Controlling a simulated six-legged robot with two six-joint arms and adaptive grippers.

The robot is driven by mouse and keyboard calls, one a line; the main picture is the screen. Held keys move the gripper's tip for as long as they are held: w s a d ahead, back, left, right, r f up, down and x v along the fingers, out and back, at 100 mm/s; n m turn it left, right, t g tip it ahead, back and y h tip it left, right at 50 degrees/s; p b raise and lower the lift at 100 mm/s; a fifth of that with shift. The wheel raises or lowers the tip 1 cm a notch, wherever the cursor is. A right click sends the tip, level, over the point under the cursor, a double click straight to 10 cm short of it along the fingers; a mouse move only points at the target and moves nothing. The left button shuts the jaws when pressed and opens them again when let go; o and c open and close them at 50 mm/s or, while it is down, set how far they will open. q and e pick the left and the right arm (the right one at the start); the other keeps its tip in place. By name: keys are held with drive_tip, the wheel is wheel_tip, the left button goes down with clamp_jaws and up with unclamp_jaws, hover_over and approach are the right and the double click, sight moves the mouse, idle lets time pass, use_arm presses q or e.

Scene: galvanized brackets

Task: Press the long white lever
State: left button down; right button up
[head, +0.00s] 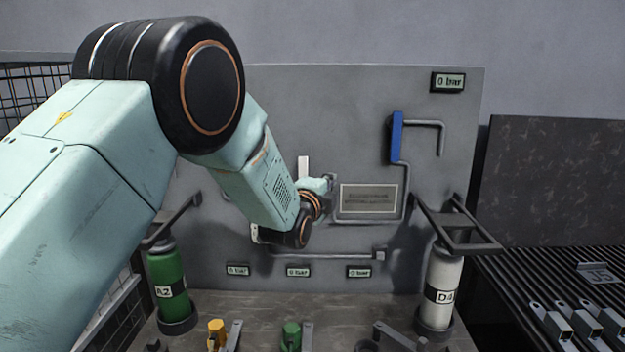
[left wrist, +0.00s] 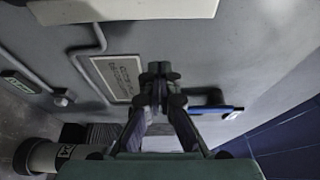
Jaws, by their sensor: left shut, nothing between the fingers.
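The long white lever (head: 303,167) stands upright on the grey panel in the head view, its lower part hidden behind my left arm. In the left wrist view a long white bar, which looks like this lever (left wrist: 125,10), crosses the top close to the camera. My left gripper (head: 329,181) is shut and empty, in front of the panel just right of the white lever. Its closed fingertips (left wrist: 160,72) show below the white bar in the left wrist view. I cannot tell whether they touch anything. My right gripper is not in view.
A blue lever (head: 396,137) is on the panel (head: 300,105) to the right, above a sign plate (head: 369,198). A green A2 cylinder (head: 168,283) and a white D4 cylinder (head: 440,285) flank the panel. Several metal brackets (head: 585,322) lie at the lower right.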

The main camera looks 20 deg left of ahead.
use_arm(q)
drive_tip(key=a, duration=0.4)
drive_tip(key=shift+r+p, duration=0.1)
drive_tip(key=shift+p, duration=0.25)
drive_tip(key=shift+s+a, duration=0.1)
drive_tip(key=shift+a, duration=0.05)
drive_tip(key=a+n+b, duration=0.1)
drive_tip(key=a+n+t+b, duration=0.1)
drive_tip(key=n, duration=0.1)
drive_tip(key=a+n+b, duration=0.1)
drive_tip(key=n+b, duration=0.1)
drive_tip(key=shift+s+a+t+y, duration=0.2)
drive_tip(key=shift+s+t+y, duration=0.1)
drive_tip(key=shift+s, duration=0.1)
drive_tip(key=shift+r, duration=0.1)
